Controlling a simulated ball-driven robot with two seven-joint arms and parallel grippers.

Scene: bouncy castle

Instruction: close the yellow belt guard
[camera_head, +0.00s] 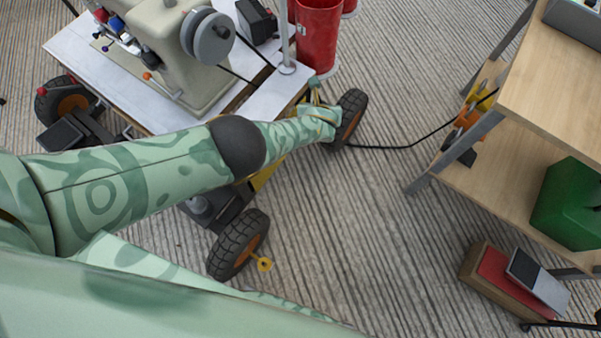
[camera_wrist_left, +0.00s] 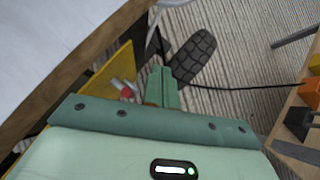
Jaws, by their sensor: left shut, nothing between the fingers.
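The yellow belt guard (camera_wrist_left: 106,77) shows in the left wrist view as a flat panel under the wooden edge of the sewing machine table, standing out at an angle from it. In the head view only a small yellow piece (camera_head: 264,176) shows below my arm; the arm hides the rest. My left gripper (camera_head: 322,112) is at the table's near right corner, by the wheel. In the left wrist view its fingers (camera_wrist_left: 162,88) are shut and empty, to the right of the guard, with a visible gap. My right gripper is out of view.
The wheeled table (camera_head: 75,40) carries a sewing machine (camera_head: 165,45). A black tyre (camera_head: 350,112) is close to my left gripper. A red bin (camera_head: 318,35) stands behind. A wooden shelf bench (camera_head: 545,95) is at right.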

